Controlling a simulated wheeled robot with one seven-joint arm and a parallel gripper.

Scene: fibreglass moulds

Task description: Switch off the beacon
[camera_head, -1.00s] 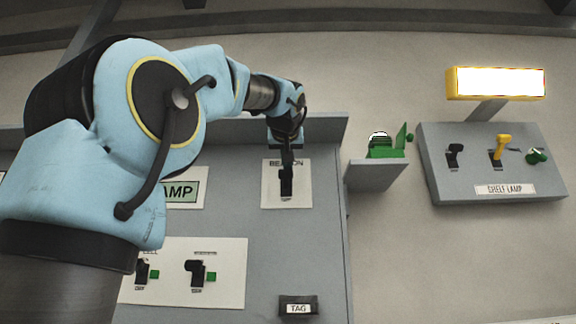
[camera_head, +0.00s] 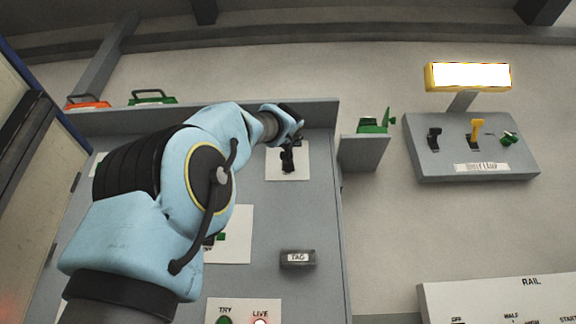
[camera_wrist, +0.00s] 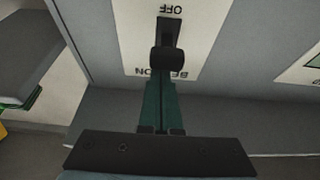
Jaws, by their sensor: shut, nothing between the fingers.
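The beacon switch is a black lever (camera_wrist: 168,58) on a white plate (camera_wrist: 133,42) on the grey panel. In the wrist view the plate is upside down, with OFF at the top and a partly covered BEACON label lower down. The lever's knob stands toward the label, and dark slot shows between it and OFF. My gripper (camera_wrist: 164,84) is shut and empty, its fingertips right at the knob; I cannot tell if they touch. In the head view my gripper (camera_head: 289,145) is in front of the plate (camera_head: 299,172), hiding much of the switch.
A grey shelf (camera_head: 362,152) with a green item (camera_head: 374,126) juts out right of the panel. Farther right is a shelf lamp box (camera_head: 470,158) with a lit lamp (camera_head: 470,76). A TAG block (camera_head: 297,258) sits below the plate. Orange (camera_head: 88,103) and green (camera_head: 152,97) cases stand on top.

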